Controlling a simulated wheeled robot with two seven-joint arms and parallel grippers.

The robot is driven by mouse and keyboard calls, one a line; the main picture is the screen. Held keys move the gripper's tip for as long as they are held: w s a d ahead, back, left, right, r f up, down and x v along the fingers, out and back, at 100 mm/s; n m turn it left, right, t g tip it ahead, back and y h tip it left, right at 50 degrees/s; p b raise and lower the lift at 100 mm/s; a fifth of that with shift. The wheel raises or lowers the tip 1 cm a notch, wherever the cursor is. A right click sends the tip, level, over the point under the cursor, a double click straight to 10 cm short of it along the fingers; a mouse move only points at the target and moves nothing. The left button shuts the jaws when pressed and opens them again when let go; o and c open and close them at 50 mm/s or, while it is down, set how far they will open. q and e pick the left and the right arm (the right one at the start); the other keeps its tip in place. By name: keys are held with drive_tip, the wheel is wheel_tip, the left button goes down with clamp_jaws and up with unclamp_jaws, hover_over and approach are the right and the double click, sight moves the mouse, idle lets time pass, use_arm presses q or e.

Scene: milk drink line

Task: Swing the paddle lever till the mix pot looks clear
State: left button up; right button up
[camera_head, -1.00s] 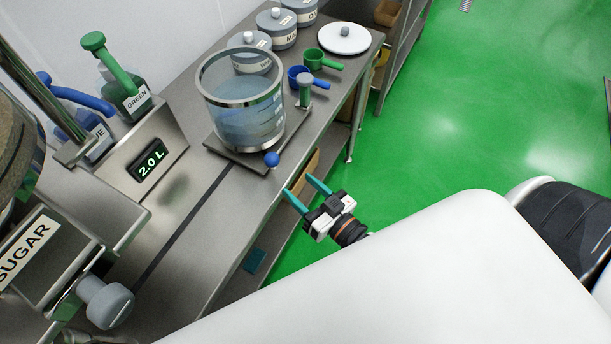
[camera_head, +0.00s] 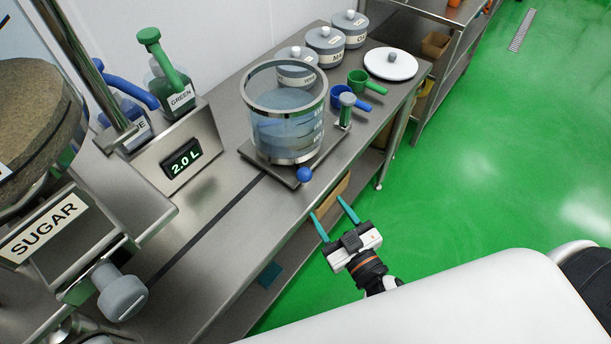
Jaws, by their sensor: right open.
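The mix pot (camera_head: 287,122) is a clear vessel with metal bands, holding pale bluish liquid, on a metal base plate on the counter. A blue ball knob (camera_head: 304,174) sits at the base's front edge. A short post with a grey-green knob (camera_head: 346,108) stands at the pot's right side. I cannot tell which of these is the paddle lever. My right gripper (camera_head: 333,218) has two teal fingers spread apart and empty. It is in front of the counter edge, below and right of the blue knob, touching nothing. My left gripper does not show.
Green and blue scoops (camera_head: 358,80) and a white lid (camera_head: 391,64) lie behind the pot, with several labelled canisters (camera_head: 325,42). The sugar dispenser (camera_head: 48,226) and a 2.0 L display (camera_head: 181,158) stand at left. Green floor is open at right.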

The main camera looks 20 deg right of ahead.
sight(308, 180)
drive_tip(key=w, duration=0.3)
drive_tip(key=w+a+p, duration=0.1)
drive_tip(key=w, duration=0.3)
drive_tip(key=w+p, duration=0.1)
drive_tip(key=w, duration=0.2)
drive_tip(key=shift+w+a, duration=0.35)
drive_tip(key=shift+w, duration=0.05)
drive_tip(key=shift+w+a, duration=0.15)
drive_tip(key=shift+w, duration=0.35)
clamp_jaws()
drive_tip(key=shift+p, duration=0.3)
